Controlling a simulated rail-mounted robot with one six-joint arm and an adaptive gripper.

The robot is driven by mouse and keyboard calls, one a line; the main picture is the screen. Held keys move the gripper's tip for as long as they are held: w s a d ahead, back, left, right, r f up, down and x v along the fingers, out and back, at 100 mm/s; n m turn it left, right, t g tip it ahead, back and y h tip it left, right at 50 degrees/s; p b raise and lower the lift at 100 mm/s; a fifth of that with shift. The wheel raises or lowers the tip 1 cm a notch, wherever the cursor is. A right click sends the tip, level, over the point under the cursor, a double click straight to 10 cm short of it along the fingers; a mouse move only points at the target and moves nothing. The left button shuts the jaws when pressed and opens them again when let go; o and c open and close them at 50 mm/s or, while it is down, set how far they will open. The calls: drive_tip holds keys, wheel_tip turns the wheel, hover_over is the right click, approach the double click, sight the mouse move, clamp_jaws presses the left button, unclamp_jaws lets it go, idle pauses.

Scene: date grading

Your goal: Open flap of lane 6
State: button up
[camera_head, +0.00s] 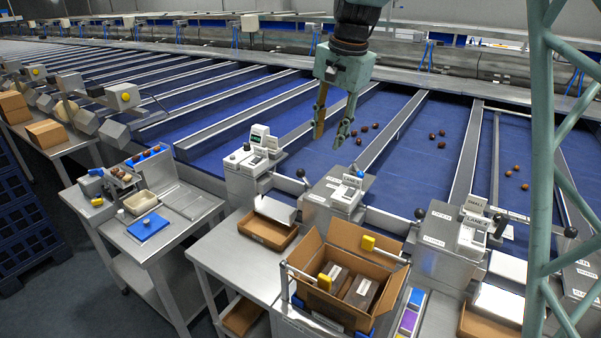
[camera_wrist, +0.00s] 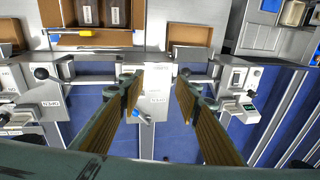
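My gripper (camera_head: 328,140) hangs above the blue lanes near the middle lane-end unit (camera_head: 345,188), its two tan-padded fingers apart and empty. In the wrist view the open fingers (camera_wrist: 160,92) frame a grey unit with a small blue handle (camera_wrist: 144,117) below them. The lane numbers are too small to read surely.
An open cardboard box (camera_head: 345,268) with dark packs and yellow-ended bars stands in front of the lanes. Several dates (camera_head: 437,140) lie on the lanes. A green lattice column (camera_head: 543,170) crosses the right side.

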drive_tip(key=m+p, duration=0.1)
drive_tip(key=p, duration=0.1)
hover_over(301, 174)
drive_tip(key=d, duration=0.2)
wheel_tip(301, 174, down, 6)
drive_tip(key=shift+f, duration=0.1)
drive_tip(key=shift+f, duration=0.1)
drive_tip(key=shift+w+a+f+b, duration=0.1)
drive_tip(key=shift+w+a+f, duration=0.25)
drive_tip(key=shift+f, duration=1.85)
drive_tip(key=shift+w+a+f+b, duration=0.2)
drive_tip(key=shift+a+f, duration=0.15)
drive_tip(key=shift+f, duration=1.9)
drive_tip(key=shift+w+a+f+b, duration=0.1)
drive_tip(key=shift+w+a+f, duration=0.25)
drive_tip(key=shift+f, duration=1.85)
drive_tip(key=shift+c, duration=0.4)
clamp_jaws()
